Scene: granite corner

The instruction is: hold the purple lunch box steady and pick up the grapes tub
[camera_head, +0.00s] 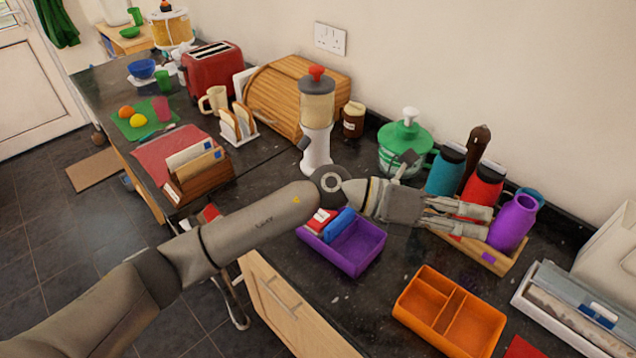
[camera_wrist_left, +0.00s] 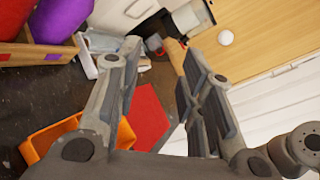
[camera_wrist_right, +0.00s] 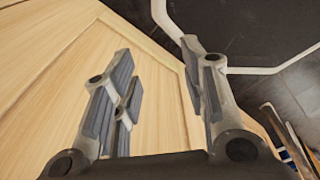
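The purple lunch box (camera_head: 372,238) sits on the dark counter, with a red-and-white item (camera_head: 322,218) and a blue item (camera_head: 339,224) at its left end. I cannot make out a grapes tub in any view. My left gripper (camera_head: 489,224) is open and empty, above the counter to the right of the lunch box and in front of the bottles; its spread fingers show in the left wrist view (camera_wrist_left: 160,62). My right gripper (camera_wrist_right: 158,58) is open and empty by a pale wooden cabinet front; I cannot make it out in the head view.
An empty orange divided box (camera_head: 408,302) stands right of the lunch box. A wooden tray (camera_head: 480,253) with teal, red and purple bottles (camera_head: 512,222) is behind it. A white-and-grey box (camera_head: 560,310) is at the right. Bare counter lies between the lunch box and orange box.

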